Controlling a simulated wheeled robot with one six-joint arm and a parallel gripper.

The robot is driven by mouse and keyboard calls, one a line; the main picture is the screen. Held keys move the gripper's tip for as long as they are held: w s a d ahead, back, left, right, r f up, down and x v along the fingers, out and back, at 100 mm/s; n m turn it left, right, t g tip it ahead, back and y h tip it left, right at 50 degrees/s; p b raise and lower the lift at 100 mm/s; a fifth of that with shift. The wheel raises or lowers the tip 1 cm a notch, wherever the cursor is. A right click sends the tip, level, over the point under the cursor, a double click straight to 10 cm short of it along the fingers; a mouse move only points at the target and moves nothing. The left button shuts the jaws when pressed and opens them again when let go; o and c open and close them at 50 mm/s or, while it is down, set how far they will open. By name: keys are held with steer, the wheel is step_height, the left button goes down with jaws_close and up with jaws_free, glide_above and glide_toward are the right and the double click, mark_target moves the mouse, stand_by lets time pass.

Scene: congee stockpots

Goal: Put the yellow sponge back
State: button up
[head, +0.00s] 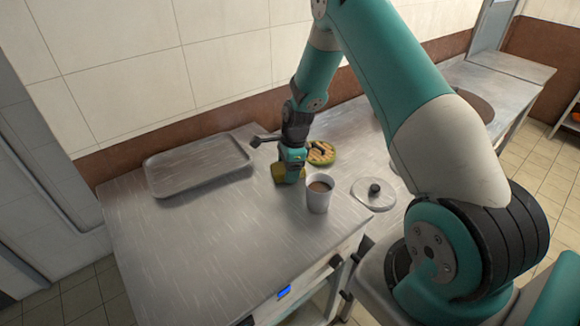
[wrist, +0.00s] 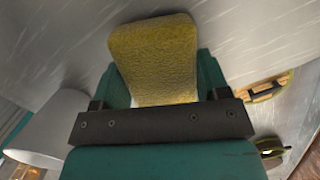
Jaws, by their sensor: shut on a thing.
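The yellow sponge (wrist: 155,58) is between the two fingers of my gripper (wrist: 165,85) in the wrist view, and the fingers are shut on it. In the head view the sponge (head: 278,173) shows at the lower end of my gripper (head: 290,172), low over the steel counter (head: 200,240). I cannot tell whether the sponge touches the counter. My gripper hides part of the sponge there.
A white cup with brown liquid (head: 319,195) stands just right of my gripper. A round yellow-and-dark item (head: 321,153) lies behind it. A pot lid with a dark knob (head: 373,196) lies further right. An empty metal tray (head: 198,168) lies at the left. The front left counter is clear.

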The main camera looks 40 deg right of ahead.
steer(key=shift+f, duration=0.15)
steer(key=o, duration=0.9)
